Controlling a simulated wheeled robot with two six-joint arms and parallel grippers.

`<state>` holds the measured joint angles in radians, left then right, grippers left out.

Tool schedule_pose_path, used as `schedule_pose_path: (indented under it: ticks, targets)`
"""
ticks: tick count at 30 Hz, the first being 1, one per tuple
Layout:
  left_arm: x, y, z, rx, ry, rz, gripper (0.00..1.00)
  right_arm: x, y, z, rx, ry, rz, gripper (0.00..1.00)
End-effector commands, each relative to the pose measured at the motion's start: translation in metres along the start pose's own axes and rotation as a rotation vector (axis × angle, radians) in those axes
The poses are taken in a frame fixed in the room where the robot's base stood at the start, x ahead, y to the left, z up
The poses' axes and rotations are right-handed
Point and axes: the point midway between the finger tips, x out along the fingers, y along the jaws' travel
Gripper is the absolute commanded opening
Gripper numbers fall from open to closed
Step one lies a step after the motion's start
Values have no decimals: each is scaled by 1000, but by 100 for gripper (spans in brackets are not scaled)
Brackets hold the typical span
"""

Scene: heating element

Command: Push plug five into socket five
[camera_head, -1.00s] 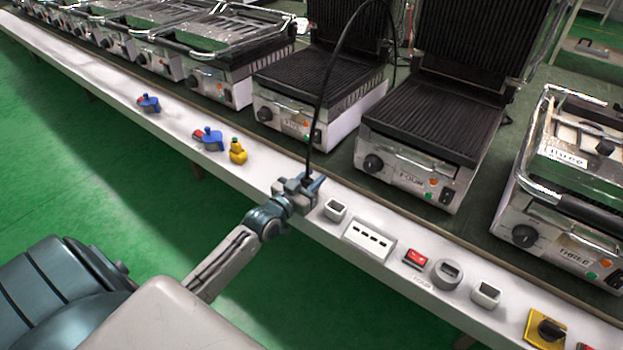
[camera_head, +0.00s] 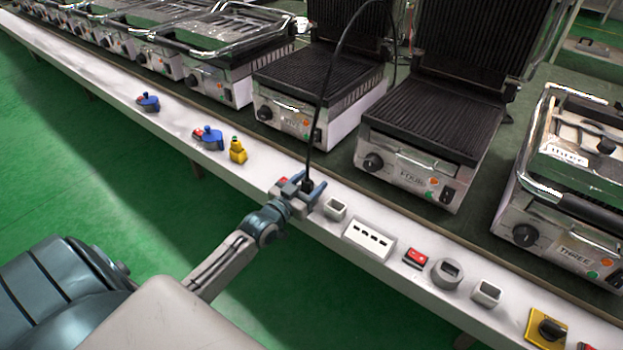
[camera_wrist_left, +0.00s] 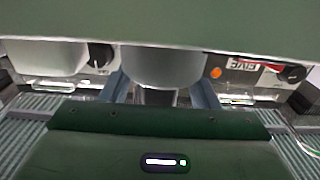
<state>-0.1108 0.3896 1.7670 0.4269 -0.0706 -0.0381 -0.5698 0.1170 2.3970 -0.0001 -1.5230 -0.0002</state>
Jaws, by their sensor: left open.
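Plug five, a dark plug (camera_head: 307,185) on a black cable, stands between the fingers of my left gripper (camera_head: 306,189) at the front edge of the white ledge. The fingers are open, one on each side of it. In the left wrist view the gripper's fingers (camera_wrist_left: 162,92) stand apart with a dark grey body (camera_wrist_left: 156,97) between them. Socket five is hidden under the gripper and plug, so I cannot tell how deep the plug sits. The grill marked FIVE (camera_head: 300,95) is behind. My right gripper is not in view.
The cable arches above the gripper.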

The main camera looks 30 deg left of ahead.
Motion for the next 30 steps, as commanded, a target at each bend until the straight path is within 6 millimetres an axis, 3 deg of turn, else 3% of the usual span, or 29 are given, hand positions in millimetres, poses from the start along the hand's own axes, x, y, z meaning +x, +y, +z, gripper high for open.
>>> schedule_pose_path:
  ticks: [9,16,30]
  targets:
    - [-54,0,-6,0,-6,2,55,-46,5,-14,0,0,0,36]
    - [-87,0,-3,1,-3,2,55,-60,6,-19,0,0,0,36]
    - [-96,0,-1,1,0,1,55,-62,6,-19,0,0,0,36]
